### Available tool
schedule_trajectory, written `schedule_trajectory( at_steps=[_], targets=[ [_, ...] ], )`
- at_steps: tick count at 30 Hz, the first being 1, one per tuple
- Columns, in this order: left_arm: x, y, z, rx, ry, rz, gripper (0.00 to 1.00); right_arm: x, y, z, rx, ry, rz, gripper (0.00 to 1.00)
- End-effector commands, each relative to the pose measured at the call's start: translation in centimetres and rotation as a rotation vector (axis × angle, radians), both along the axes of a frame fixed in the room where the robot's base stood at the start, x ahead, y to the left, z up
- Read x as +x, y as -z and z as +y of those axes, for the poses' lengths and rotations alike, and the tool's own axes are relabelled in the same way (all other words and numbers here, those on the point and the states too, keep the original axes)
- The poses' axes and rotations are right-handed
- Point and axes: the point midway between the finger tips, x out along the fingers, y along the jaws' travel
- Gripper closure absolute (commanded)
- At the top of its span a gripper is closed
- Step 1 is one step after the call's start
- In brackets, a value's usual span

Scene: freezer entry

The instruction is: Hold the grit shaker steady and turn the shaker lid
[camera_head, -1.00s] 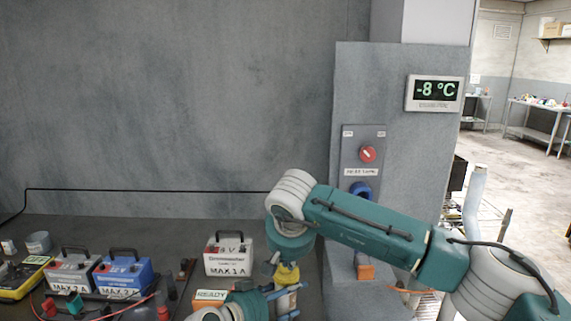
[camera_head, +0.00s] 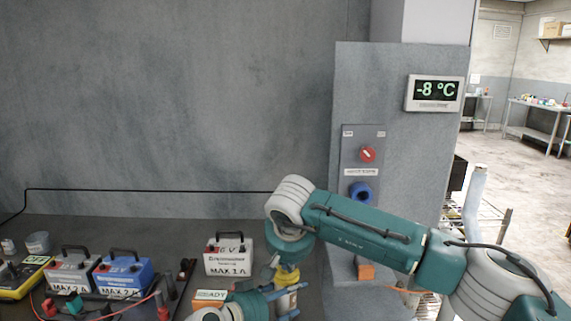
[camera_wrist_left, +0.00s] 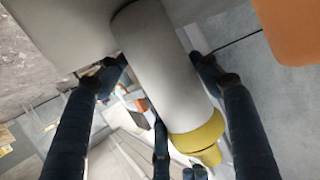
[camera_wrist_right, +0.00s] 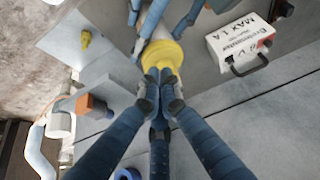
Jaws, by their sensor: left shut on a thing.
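The grit shaker (camera_wrist_left: 160,65) is a pale grey cylinder with a yellow shaker lid (camera_wrist_left: 198,135) at one end. My left gripper (camera_wrist_left: 152,68) is shut on the cylinder, with its fingers on both sides. In the head view the lid (camera_head: 286,274) is the upper end of the shaker, under my right wrist. My right gripper (camera_wrist_right: 160,84) has its fingertips close together at the narrow end of the lid (camera_wrist_right: 162,55). The fingertips cover that end, so I cannot tell whether they grip it.
A white battery box (camera_head: 229,257) stands left of the shaker. A blue battery (camera_head: 123,275), a grey one (camera_head: 72,270) and a yellow meter (camera_head: 22,278) are further left. A wall panel with a red knob (camera_head: 367,154) and a temperature display (camera_head: 434,93) is behind my right arm.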

Motion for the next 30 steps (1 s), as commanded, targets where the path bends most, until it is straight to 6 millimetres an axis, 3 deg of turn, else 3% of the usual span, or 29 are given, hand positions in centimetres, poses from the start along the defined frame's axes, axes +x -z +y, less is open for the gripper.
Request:
schedule_trajectory(
  at_steps=[30],
  targets=[
    [-0.07, 0.08, -0.07, 0.003, 0.003, 0.000, 0.82, 0.48, 0.09, 0.92, 0.000, -0.002, 0.000, 1.00]
  ],
)
